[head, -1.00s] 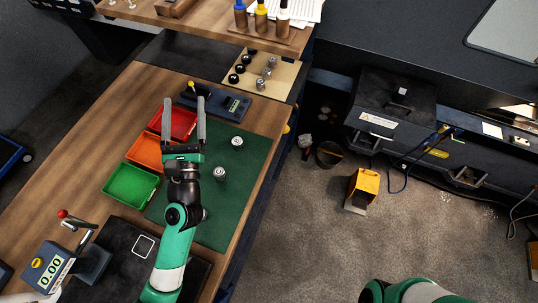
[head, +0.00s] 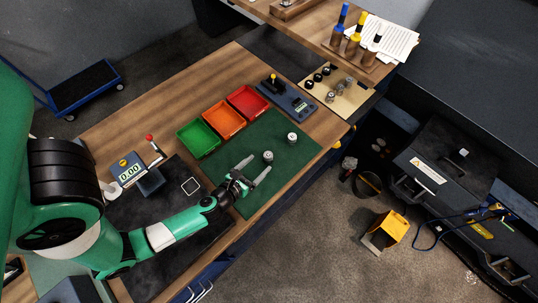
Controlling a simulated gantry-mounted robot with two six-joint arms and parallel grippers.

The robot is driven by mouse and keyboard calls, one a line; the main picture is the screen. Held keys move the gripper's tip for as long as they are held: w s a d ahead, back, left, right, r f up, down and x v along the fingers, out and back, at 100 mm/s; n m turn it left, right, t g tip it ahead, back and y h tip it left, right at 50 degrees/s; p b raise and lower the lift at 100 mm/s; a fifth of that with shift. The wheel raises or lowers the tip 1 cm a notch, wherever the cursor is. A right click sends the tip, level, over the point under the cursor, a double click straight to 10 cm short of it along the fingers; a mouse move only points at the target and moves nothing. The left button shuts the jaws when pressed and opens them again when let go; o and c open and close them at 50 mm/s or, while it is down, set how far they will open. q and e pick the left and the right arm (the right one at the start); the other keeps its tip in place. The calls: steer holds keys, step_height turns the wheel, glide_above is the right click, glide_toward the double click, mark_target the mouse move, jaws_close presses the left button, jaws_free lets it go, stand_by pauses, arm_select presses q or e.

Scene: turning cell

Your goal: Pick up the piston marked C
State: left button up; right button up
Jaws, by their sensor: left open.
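Two small grey metal pistons stand upright on the green mat (head: 285,160) in the head view. The nearer piston (head: 268,156) is just beyond my left fingertips. The other piston (head: 292,137) stands farther to the upper right. Their markings are too small to read, so I cannot tell which is C. My left gripper (head: 262,162) is open and empty over the mat, its fingers pointing up and right toward the nearer piston. My left arm and gripper cover the lower left part of the mat. My right gripper is not in view.
Green (head: 198,139), orange (head: 224,119) and red (head: 248,101) trays line the mat's left side. A gauge with a lever (head: 285,97) stands behind. A beige board (head: 352,97) holds several small parts. A digital display device (head: 130,171) stands at left.

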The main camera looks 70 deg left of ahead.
mark_target(273, 151)
arm_select(q)
steer(key=b+x, duration=0.1)
steer(key=x, duration=0.9)
steer(key=shift+w+a, duration=0.15)
steer(key=shift+r, duration=0.1)
jaws_close()
